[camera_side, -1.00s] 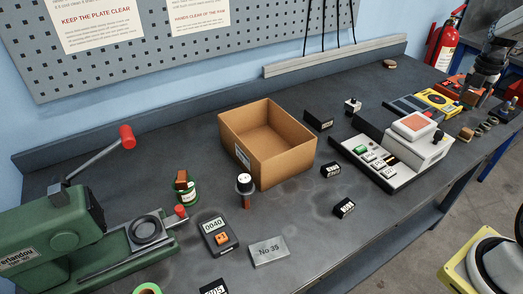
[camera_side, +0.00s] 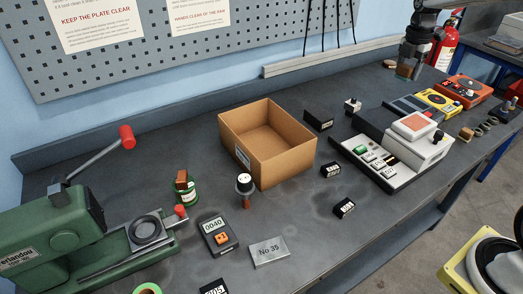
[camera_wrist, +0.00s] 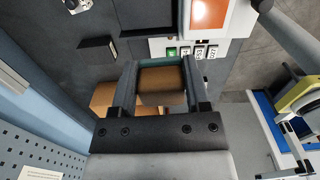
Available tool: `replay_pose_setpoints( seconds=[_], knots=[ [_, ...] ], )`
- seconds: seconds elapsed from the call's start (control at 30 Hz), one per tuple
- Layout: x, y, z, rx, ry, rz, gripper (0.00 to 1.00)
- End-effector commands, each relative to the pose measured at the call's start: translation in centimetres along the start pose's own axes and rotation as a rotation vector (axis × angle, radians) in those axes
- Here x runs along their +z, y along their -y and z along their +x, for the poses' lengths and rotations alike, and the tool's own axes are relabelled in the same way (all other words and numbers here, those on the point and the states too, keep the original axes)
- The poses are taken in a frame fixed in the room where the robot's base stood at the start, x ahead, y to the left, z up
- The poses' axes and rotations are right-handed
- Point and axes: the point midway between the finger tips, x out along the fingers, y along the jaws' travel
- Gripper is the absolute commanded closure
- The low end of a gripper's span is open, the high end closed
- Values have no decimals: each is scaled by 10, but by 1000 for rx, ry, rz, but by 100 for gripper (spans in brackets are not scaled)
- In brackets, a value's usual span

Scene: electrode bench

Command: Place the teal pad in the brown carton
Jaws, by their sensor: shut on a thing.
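My gripper (camera_side: 409,62) is above the far right part of the bench, well to the right of the carton. In the wrist view, my gripper (camera_wrist: 160,72) is shut on the teal pad (camera_wrist: 163,81), a blocky piece with a brown face between the fingers and a dark teal strip along its far edge. In the side view, it is small and partly hidden by the fingers. The brown carton (camera_side: 284,164) stands open at the middle of the bench and looks empty. In the wrist view, part of the carton (camera_wrist: 103,97) shows behind the left finger.
A grey instrument with keys and a red-topped box (camera_side: 416,126) stands between my gripper and the carton's right side. Black labelled blocks (camera_side: 344,208) lie nearby. Yellow (camera_side: 437,101) and orange (camera_side: 463,90) meters sit at right. A green press (camera_side: 60,235) fills the left.

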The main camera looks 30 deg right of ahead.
Motion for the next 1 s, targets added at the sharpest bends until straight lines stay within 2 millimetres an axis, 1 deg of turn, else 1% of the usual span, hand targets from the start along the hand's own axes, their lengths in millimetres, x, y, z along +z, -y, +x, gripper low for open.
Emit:
replay_pose_setpoints(
  seconds=[0.03,0.17,0.2,0.37,0.5,0.57,0.7,0.8,1.0],
  knots=[
    [-17,-13,0,0,0,-6,96],
    [-54,-40,0,0,0,0,96],
    [-67,-47,0,0,0,2,96],
    [-118,-73,0,-1,0,9,96],
    [-166,-92,1,-1,0,15,96],
    [-187,-99,1,0,0,17,96],
    [-237,-110,1,-1,0,24,96],
    [-269,-115,1,-2,0,29,96],
    [-319,-119,2,-1,0,38,96]
  ],
)
